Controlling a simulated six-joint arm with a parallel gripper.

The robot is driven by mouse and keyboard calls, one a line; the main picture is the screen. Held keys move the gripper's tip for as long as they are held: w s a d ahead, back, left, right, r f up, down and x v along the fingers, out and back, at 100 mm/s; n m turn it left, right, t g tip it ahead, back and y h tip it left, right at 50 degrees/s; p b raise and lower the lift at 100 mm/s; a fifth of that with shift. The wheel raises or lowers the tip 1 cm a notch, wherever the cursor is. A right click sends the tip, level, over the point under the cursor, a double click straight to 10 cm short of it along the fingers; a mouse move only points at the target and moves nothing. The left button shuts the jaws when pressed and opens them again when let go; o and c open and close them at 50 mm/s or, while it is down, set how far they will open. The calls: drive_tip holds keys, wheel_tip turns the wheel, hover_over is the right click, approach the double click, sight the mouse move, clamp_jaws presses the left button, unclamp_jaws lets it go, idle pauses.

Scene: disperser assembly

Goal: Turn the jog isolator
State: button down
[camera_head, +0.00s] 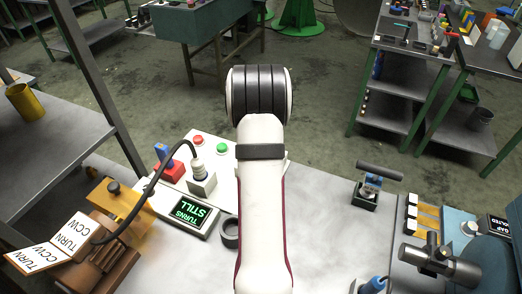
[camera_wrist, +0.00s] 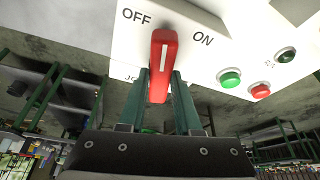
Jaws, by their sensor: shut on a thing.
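The jog isolator's red handle (camera_wrist: 163,62), with a white line along it, sits on a white panel face (camera_wrist: 220,20) in the wrist view. OFF is printed to its left and ON to its right. The handle stands roughly upright in the picture, between the two words. My gripper (camera_wrist: 161,90) is shut on the handle, one dark green finger on each side. Lettering below the handle is mostly covered by my fingers. In the head view my arm hides the gripper and the isolator.
A green button (camera_wrist: 230,78) and a red button (camera_wrist: 261,90) sit right of the isolator. In the head view a display (camera_head: 188,213) reads TURNS STILL, with a black cable looping beside it. TURN CCW cards (camera_head: 50,246) lie at left. The bench right of my arm has clear room.

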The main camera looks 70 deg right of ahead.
drive_tip(key=n+t+y, duration=0.1)
drive_tip(key=n, duration=0.2)
drive_tip(key=n+t, duration=0.1)
drive_tip(key=n, duration=0.3)
drive_tip(key=shift+s+d+y, duration=0.15)
drive_tip(key=shift+s+y, duration=0.05)
drive_tip(key=shift+y, duration=0.2)
drive_tip(key=n+t+y, duration=0.1)
drive_tip(key=n, duration=0.2)
drive_tip(key=shift+n, duration=0.4)
drive_tip(key=shift+d+n+y, duration=0.15)
drive_tip(key=shift+n+y, duration=0.65)
drive_tip(key=shift+n, duration=1)
drive_tip(key=c, duration=0.6)
unclamp_jaws()
drive_tip(key=v, duration=1.5)
drive_tip(key=shift+s+r, duration=0.25)
drive_tip(key=shift+r, duration=0.1)
